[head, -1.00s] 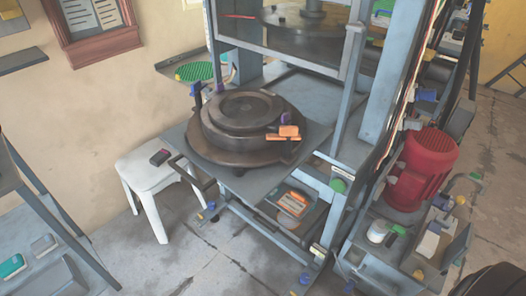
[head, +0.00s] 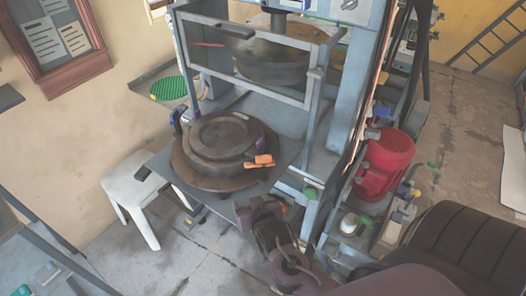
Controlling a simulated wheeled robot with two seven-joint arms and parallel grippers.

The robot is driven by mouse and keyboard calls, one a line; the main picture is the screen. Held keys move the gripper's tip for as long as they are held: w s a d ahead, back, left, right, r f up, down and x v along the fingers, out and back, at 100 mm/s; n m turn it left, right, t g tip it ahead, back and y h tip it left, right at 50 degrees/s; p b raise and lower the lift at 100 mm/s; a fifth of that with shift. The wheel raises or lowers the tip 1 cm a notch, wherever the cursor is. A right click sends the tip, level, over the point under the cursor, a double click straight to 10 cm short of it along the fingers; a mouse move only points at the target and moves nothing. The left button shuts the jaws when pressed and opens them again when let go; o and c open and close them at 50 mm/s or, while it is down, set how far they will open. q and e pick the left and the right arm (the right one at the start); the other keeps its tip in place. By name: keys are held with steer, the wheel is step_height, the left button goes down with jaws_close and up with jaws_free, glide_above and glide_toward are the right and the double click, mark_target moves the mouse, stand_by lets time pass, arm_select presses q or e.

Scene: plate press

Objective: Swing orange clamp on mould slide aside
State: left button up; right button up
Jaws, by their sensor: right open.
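The orange clamp (head: 263,160) sits at the right front edge of the round dark mould (head: 217,140). The mould rests on a wider round plate on the grey slide (head: 285,158) that juts out of the press. My right gripper (head: 258,207) is in front of the slide's front edge, below the clamp in the picture and apart from it. It is open, with nothing seen between its fingers. My left gripper is not in view.
A press frame with a guard window (head: 250,62) rises behind the mould. A red motor (head: 385,165) stands at the right. A white stool (head: 145,190) is at the left, with a dark object on it. A green round pad (head: 168,88) lies on a side tray.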

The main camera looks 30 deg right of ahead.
mark_target(264, 161)
steer(key=w+d+r+t+h, duration=0.1)
steer(key=w+d+h, duration=0.1)
steer(key=d, duration=0.1)
steer(key=w+d+r+m+t+h+p, duration=0.1)
steer(key=w+d+r+t, duration=0.1)
steer(key=w+d, duration=0.1)
steer(key=w+d+r+m+t+h+p, duration=0.1)
steer(key=w+d+r+h, duration=0.1)
steer(key=d, duration=0.1)
steer(key=shift+w+d+t+h, duration=0.25)
steer(key=shift+w+t+h, duration=0.05)
steer(key=shift+w+t, duration=0.1)
steer(key=c, duration=1)
